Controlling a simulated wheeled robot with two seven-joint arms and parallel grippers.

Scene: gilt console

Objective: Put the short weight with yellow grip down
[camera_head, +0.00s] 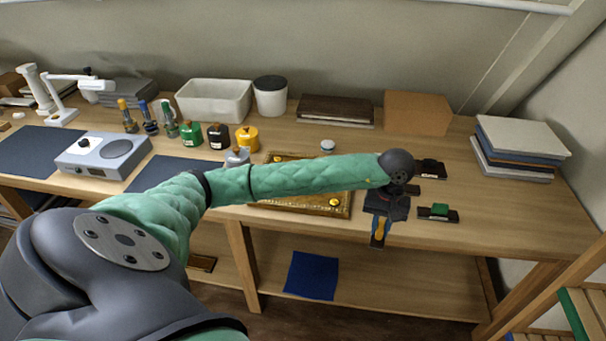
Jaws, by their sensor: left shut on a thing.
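My left arm reaches across the table from the left. Its gripper (379,226) points down near the table's front edge, right of the gilt board. It is shut on a small piece with a yellow part (378,234), which I take as the short weight with yellow grip; the fingers and wrist hide most of it. I cannot tell whether it touches anything below. A dark block with a green grip (438,212) lies on the table just right of the gripper. A dark block (431,168) lies behind the wrist. My right gripper is out of view.
The gilt board (320,202) lies partly under my forearm. Stacked books (515,148) stand at the right, a cardboard box (417,113) and a white bin (214,100) at the back. Bare tabletop (500,215) lies right of the green-grip block. A blue cloth (312,275) is on the lower shelf.

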